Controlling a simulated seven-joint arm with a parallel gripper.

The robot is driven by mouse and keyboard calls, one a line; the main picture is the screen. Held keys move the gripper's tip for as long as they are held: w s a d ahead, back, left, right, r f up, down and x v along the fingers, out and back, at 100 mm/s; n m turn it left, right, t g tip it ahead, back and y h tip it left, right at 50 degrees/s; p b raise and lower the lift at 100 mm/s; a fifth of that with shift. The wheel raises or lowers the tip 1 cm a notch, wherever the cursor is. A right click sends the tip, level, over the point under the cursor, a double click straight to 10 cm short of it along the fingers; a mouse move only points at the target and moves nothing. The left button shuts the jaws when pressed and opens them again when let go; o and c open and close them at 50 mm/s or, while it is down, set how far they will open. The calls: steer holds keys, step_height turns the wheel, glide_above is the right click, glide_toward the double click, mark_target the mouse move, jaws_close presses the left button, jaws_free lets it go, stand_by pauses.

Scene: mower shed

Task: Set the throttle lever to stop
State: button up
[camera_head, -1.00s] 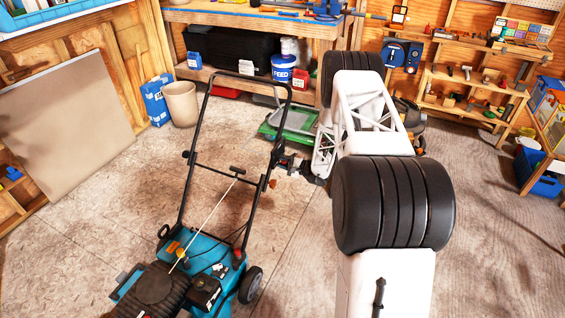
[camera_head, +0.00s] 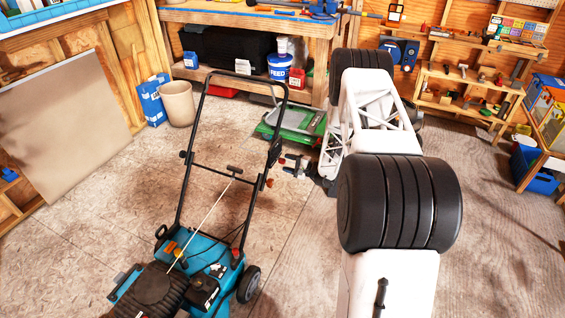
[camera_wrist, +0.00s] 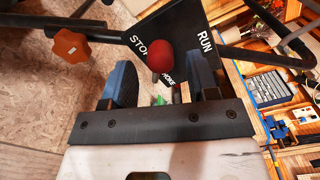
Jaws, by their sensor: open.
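The throttle lever's red ball knob (camera_wrist: 173,61) shows in the wrist view in front of a black panel (camera_wrist: 185,28) lettered STOP, RUN and, partly covered, CHOKE. The knob appears between STOP and RUN, close to CHOKE; its exact setting I cannot tell. My gripper (camera_wrist: 161,85) is open, with a blue-padded finger on each side of the knob in the picture; I see no contact. In the head view my gripper (camera_head: 290,165) is just right of the handlebar (camera_head: 275,150) of the teal mower (camera_head: 210,270). The lever itself is too small to make out there.
An orange star knob (camera_wrist: 71,46) on the handle is left of my gripper in the wrist view. Black handle tubes cross near both sides. A green machine (camera_head: 298,122) stands on the floor behind. The floor left of the mower is clear.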

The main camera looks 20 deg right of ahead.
steer(key=shift+v, duration=1.75)
steer(key=shift+a+r, duration=0.35)
steer(key=shift+r, duration=0.15)
steer(key=s+a+r+n+g+h, duration=0.1)
steer(key=s+a+r+n+g, duration=0.25)
steer(key=s+a+r, duration=0.55)
steer(key=s+a+r+n+g, duration=0.25)
steer(key=a+r+g, duration=0.2)
steer(key=r, duration=0.85)
steer(key=s+a+r+n+g+h, duration=0.15)
steer(key=s+a+r+g, duration=0.25)
steer(key=s+a+r, duration=0.5)
steer(key=s+r+n+t+h, duration=0.1)
steer(key=s+r+h, duration=0.4)
steer(key=s, duration=1.1)
steer(key=s+r+n+h, duration=0.4)
steer(key=s+r, duration=0.6)
steer(key=s, duration=0.7)
steer(key=shift+s+t+h, duration=0.25)
steer(key=shift+t+h, duration=0.15)
steer(key=shift+h, duration=0.35)
